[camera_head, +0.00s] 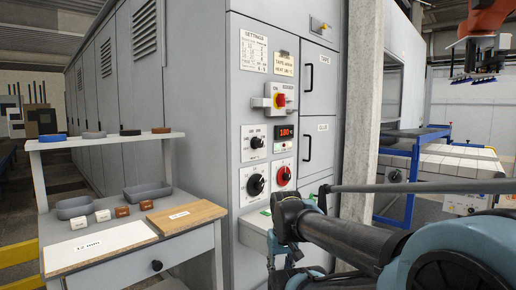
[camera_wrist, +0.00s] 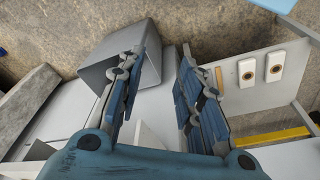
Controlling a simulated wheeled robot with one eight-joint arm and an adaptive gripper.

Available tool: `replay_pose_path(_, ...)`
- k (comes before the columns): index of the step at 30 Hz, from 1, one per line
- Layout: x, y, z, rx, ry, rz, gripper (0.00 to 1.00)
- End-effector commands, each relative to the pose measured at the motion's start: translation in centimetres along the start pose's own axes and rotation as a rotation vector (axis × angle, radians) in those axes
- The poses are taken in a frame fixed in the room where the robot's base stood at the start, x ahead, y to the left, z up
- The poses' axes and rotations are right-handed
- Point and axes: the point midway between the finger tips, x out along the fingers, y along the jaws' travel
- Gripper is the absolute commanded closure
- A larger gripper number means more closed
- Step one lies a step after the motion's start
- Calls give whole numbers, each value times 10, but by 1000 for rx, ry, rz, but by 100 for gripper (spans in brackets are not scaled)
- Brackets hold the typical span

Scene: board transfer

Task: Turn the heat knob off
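A grey control cabinet (camera_head: 235,60) stands in the middle of the head view. Its face carries a black knob on the upper left panel (camera_head: 257,142), a larger black knob (camera_head: 256,184) below it, and a red-rimmed knob (camera_head: 283,176) to the right. A red display (camera_head: 284,132) above the red-rimmed knob appears to read 180. The small labels are too blurred to tell which knob is the heat knob. My gripper (camera_wrist: 160,58) is open in the wrist view, with nothing between its fingers. In the head view it hangs low before the cabinet, below the knobs and apart from them, partly hidden by my arm.
A side table (camera_head: 90,262) at left holds trays, small blocks and boards. A concrete pillar (camera_head: 361,100) stands right of the cabinet. The wrist view shows a grey box (camera_wrist: 150,75) behind the fingers.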

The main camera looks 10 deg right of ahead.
Motion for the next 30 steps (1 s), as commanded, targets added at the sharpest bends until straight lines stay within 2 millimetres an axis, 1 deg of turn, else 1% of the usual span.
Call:
replay_pose_path(1, 0, 0, 0, 0, 0, 0, 67)
replay_pose_path(2, 0, 0, 0, 0, 0, 0, 64)
replay_pose_path(3, 0, 0, 0, 1, 0, -1, 55)
replay_pose_path(4, -4, 0, 4, 6, 6, -3, 49)
replay_pose_path(5, -6, -1, 6, 15, 10, -7, 46)
replay_pose_path(8, -10, -6, 3, 90, 8, -44, 46)
replay_pose_path(11, -19, -16, -9, 249, -2, -120, 46)
replay_pose_path(14, -33, -28, -26, 467, -19, -232, 46)
replay_pose_path(18, -60, -41, -60, 795, -54, -409, 46)
replay_pose_path(20, -73, -44, -77, 931, -75, -488, 46)
replay_pose_path(22, -90, -44, -97, 1082, -101, -583, 46)
replay_pose_path(26, -124, -37, -136, 1348, -163, -767, 46)
replay_pose_path(27, -135, -33, -148, 1424, -184, -826, 46)
replay_pose_path(29, -153, -24, -166, 1534, -221, -919, 46)
replay_pose_path(30, -166, -17, -178, 1603, -248, -982, 46)
